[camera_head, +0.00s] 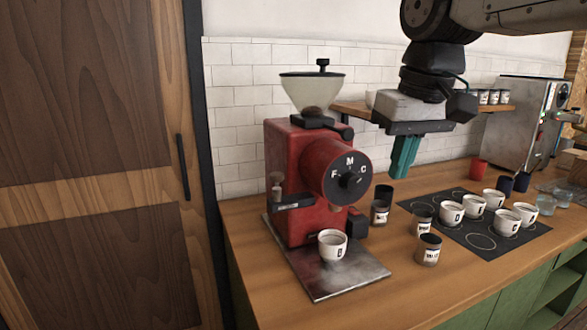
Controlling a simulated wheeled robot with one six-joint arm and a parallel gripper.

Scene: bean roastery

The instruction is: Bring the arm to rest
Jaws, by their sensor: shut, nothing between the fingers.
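My gripper (404,158) hangs from my arm at the upper right, above the wooden counter (391,290). Its teal fingers point down and are shut with nothing between them. It is to the right of the red grinder (289,170), apart from it, and above several dark labelled jars. My arm comes in from the top right corner of the view.
A white cup (332,244) stands on the grinder's metal tray (345,278). Dark jars (428,249) stand right of it. Several white cups (451,213) stand on a black mat (524,245). A wall shelf (353,108) and a steel machine (519,122) are behind.

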